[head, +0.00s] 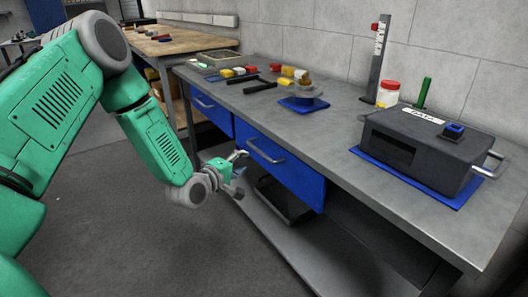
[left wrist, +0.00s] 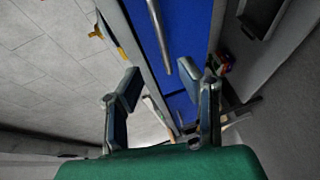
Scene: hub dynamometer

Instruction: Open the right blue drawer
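The right blue drawer (head: 285,172) is under the grey workbench, with a silver bar handle (head: 265,152) across its front. It looks shut. My left gripper (head: 240,172) is in front of the drawer's left end, close to the handle's left end. In the left wrist view my left gripper (left wrist: 168,84) has its two fingers wide apart with nothing held between them. A blue drawer front (left wrist: 198,28) and a silver handle (left wrist: 160,38) lie beyond the fingertips; the handle appears apart from both fingers. My right gripper is in neither view.
A left blue drawer (head: 212,112) is farther along the bench (head: 345,140). On top are a dark box (head: 425,145) on a blue mat, a jar (head: 388,94), and several coloured blocks. A lower shelf (head: 330,262) runs below. The floor (head: 150,235) in front is open.

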